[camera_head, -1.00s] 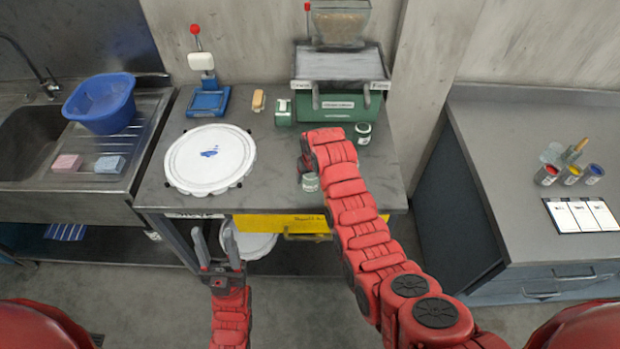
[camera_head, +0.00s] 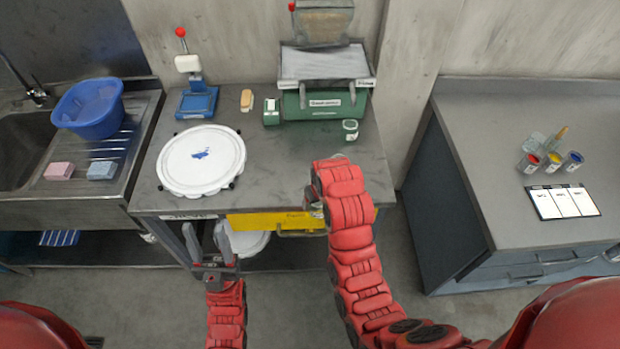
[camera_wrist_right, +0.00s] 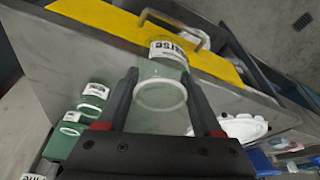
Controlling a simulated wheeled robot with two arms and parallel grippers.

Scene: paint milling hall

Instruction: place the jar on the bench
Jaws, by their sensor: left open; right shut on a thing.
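The jar is a small clear greenish pot with a white label. In the right wrist view the jar (camera_wrist_right: 158,96) sits between the two fingers of my right gripper (camera_wrist_right: 159,82), which is shut on it. In the head view the right gripper (camera_head: 317,200) is mostly hidden by its own arm, at the front edge of the middle bench (camera_head: 280,185); only a bit of the jar (camera_head: 316,212) shows. I cannot tell whether the jar touches anything below. My left gripper (camera_head: 206,236) is open and empty, in front of the bench's left part.
A grey counter (camera_head: 470,150) with paint pots stands right, a sink (camera_head: 25,150) left.

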